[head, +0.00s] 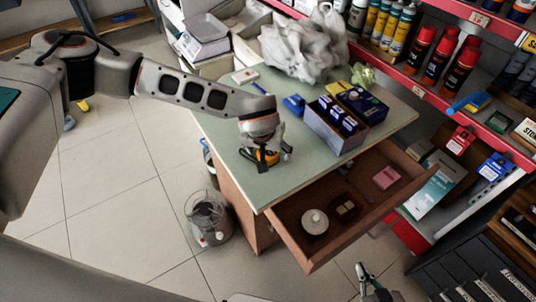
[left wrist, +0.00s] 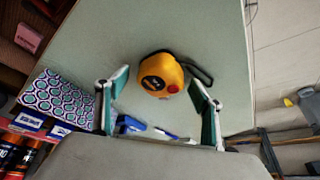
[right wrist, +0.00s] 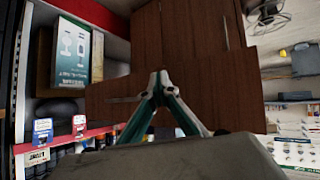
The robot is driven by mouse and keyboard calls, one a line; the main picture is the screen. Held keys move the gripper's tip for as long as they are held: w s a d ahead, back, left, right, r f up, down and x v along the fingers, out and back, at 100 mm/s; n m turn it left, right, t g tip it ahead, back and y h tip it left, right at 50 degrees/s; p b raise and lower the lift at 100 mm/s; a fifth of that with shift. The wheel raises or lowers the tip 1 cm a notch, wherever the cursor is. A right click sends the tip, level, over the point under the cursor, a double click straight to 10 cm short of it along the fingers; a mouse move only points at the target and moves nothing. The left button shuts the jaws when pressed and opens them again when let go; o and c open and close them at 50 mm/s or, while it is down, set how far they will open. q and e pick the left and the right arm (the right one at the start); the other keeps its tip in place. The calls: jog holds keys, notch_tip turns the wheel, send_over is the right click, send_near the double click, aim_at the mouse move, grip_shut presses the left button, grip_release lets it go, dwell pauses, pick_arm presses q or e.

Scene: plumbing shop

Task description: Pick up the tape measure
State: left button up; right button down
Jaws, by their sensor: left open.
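The yellow-orange tape measure (head: 266,157) lies on the green tabletop near its left front part, partly hidden by my left gripper (head: 266,153). In the left wrist view the tape measure (left wrist: 162,75) shows a dark round label, a red button and a black strap. My left gripper (left wrist: 160,82) is open above it, with the tape measure lined up between the fingertips; contact cannot be told. My right gripper (head: 366,275) is low at the bottom of the head view, away from the table. In the right wrist view its fingertips (right wrist: 160,78) meet, with nothing between them.
A patterned box (head: 336,128) with blue packs, a plastic bag (head: 305,48) and a blue item (head: 294,105) stand on the table (head: 221,133). An open drawer (head: 310,262) juts out in front. Shelves with cans (head: 424,50) line the right. A blender-like appliance (head: 209,217) stands on the floor.

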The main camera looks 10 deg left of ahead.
pick_arm(q)
jog(key=c, duration=1.4)
jog(key=shift+r, duration=0.1)
jog(key=shift+c, duration=0.2)
